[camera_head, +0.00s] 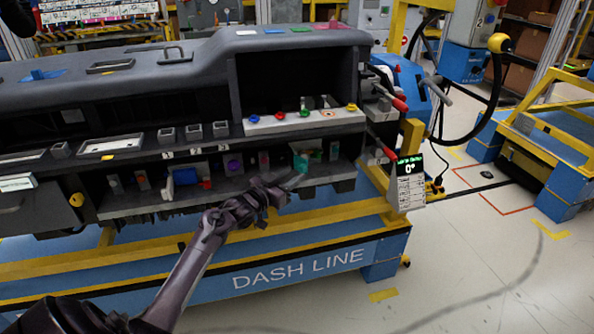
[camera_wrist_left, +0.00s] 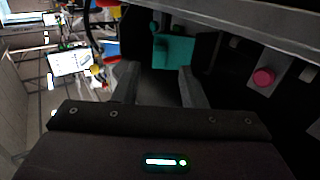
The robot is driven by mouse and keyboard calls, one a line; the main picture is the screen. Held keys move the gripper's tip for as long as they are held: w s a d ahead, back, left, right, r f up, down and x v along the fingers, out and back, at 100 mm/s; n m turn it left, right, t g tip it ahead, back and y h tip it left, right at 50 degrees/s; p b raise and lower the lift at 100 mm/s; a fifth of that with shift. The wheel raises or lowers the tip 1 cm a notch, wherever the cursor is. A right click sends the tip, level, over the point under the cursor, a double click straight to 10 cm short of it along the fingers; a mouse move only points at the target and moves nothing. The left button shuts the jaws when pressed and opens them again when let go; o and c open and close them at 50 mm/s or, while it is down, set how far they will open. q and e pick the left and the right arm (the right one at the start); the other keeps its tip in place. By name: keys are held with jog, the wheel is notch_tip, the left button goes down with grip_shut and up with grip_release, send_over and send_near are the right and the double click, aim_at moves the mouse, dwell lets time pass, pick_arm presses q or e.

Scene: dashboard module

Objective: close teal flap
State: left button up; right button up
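The teal flap (camera_head: 301,161) is on the lower shelf of the dashboard module, towards its right end. In the left wrist view the teal flap (camera_wrist_left: 178,52) appears as a teal panel with a small block on it, just beyond the fingertips. My left gripper (camera_head: 288,183) is in front of the lower shelf, just below and left of the flap. In the wrist view my left gripper (camera_wrist_left: 158,74) has its two fingers spread with nothing between them. I cannot tell whether a fingertip touches the flap. My right gripper is in neither view.
The dashboard module (camera_head: 180,70) rests on a blue and yellow frame (camera_head: 300,258). A white panel with coloured knobs (camera_head: 305,121) is above the flap. A pink knob (camera_wrist_left: 264,77) is right of the gripper in the wrist view. A display sign (camera_head: 408,180) hangs at the right.

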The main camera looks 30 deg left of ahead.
aim_at(301, 169)
pick_arm(q)
jog(key=shift+w+d, duration=0.2)
jog(key=shift+w, duration=1.5)
grip_shut()
